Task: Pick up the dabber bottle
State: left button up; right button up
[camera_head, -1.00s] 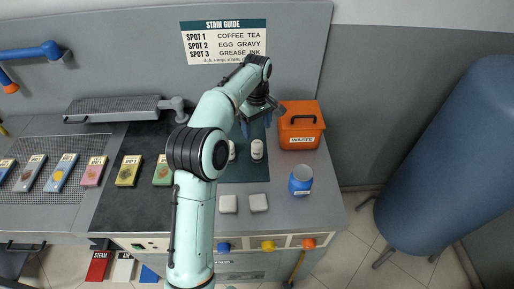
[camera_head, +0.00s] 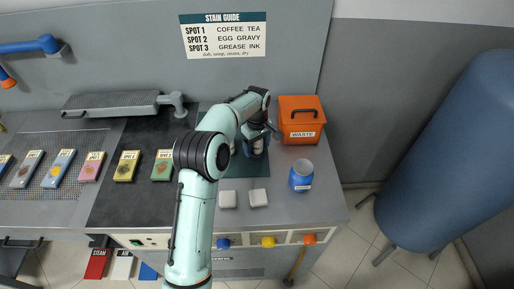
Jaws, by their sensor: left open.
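A small white bottle (camera_head: 258,149) with a dark label stands upright on the dark green mat (camera_head: 258,170). A second pale bottle (camera_head: 232,148) stands to its left, mostly hidden behind my arm. I cannot tell from their looks which one is the dabber bottle. My left gripper (camera_head: 257,138) points down with its fingers open at the right-hand bottle, at about the height of its top. The gripper hides the upper part of this bottle, and contact cannot be told. My right gripper is out of view.
An orange waste bin (camera_head: 301,132) stands close to the right of the gripper, with a blue jar (camera_head: 301,176) in front of it. Two white pads (camera_head: 243,199) lie nearer the front edge. Colored swatches (camera_head: 126,166) lie on the left. A metal ledge (camera_head: 112,104) is behind them.

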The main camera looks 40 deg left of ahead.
pick_arm(q)
jog(key=c, duration=1)
jog(key=shift+r, duration=0.2)
